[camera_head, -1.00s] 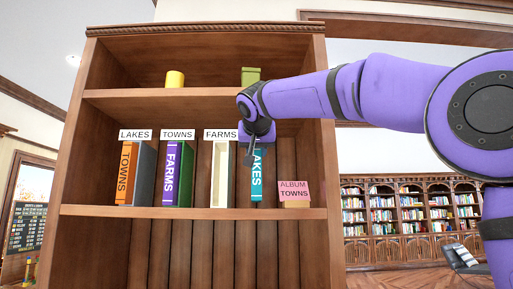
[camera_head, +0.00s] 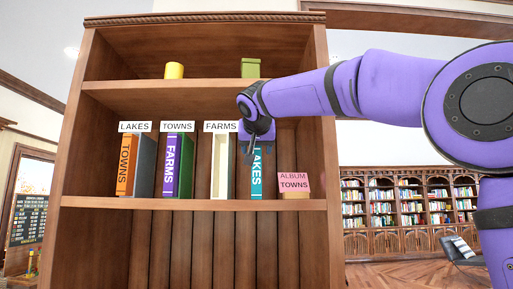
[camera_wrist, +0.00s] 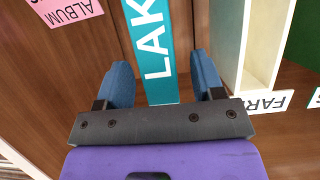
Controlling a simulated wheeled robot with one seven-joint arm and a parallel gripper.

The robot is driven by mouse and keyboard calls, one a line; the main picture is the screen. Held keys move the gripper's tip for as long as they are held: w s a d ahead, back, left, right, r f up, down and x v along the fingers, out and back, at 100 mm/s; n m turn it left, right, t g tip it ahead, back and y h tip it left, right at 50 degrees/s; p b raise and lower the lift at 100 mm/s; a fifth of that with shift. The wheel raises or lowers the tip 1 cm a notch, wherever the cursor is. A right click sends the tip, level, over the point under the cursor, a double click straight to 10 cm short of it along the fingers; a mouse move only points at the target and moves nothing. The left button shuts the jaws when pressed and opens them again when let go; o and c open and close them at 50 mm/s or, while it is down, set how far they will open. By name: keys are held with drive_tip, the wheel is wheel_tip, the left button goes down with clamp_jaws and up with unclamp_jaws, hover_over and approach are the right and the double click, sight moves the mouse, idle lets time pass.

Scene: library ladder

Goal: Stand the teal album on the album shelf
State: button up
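The teal album (camera_head: 257,178), with LAKES on its spine, stands upright on the middle shelf (camera_head: 200,204) in the head view, left of the pink ALBUM TOWNS sign (camera_head: 294,182). My gripper (camera_head: 256,148) is in front of its upper part and hides the top. In the wrist view the teal spine (camera_wrist: 154,50) runs between the two blue fingers of my gripper (camera_wrist: 159,62). The fingers are apart, one on each side. A gap shows on the right side; contact on the left I cannot tell.
On the same shelf stand an orange TOWNS volume (camera_head: 126,165), a purple FARMS volume (camera_head: 171,165) and a cream piece (camera_head: 221,165) under the FARMS sign (camera_head: 221,127). A yellow cylinder (camera_head: 174,70) and green box (camera_head: 250,67) sit above. Bare shelf lies around the pink sign.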

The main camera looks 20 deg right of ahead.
drive_tip(key=v, duration=1)
drive_tip(key=shift+s+r, duration=0.2)
drive_tip(key=shift+s, duration=0.15)
